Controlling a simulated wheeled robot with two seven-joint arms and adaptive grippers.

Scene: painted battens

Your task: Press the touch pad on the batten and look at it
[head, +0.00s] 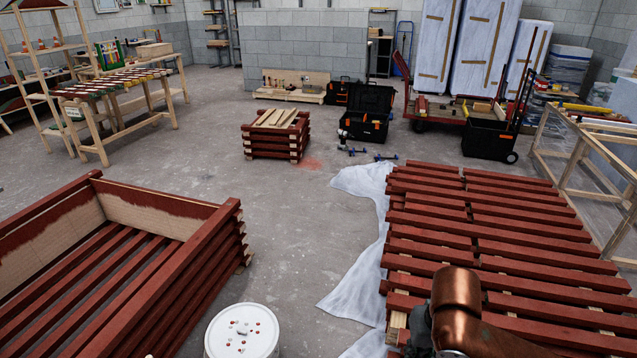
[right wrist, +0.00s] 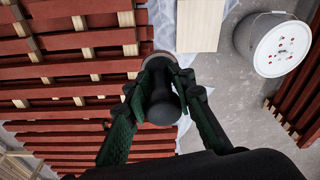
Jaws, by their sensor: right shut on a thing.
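My right gripper (right wrist: 161,88) is shut on a dark, rounded handle (right wrist: 159,108) in the right wrist view. A wider disc (right wrist: 157,60) with a reddish-grey rim shows at the handle's far end; it looks like the touch pad. Its face is hidden. The disc overlaps the end of a red batten (right wrist: 80,40) in the picture; I cannot tell whether they touch. In the head view, red battens (head: 490,232) lie in rows on pale supports at the right, with my right arm over their near edge. My left gripper is not in view.
A white bucket (head: 242,332) with red spots on its lid stands between the batten rows and a red slatted crate (head: 170,205). A pale board (right wrist: 198,25) lies near the disc. White sheeting (head: 362,190) edges the rows.

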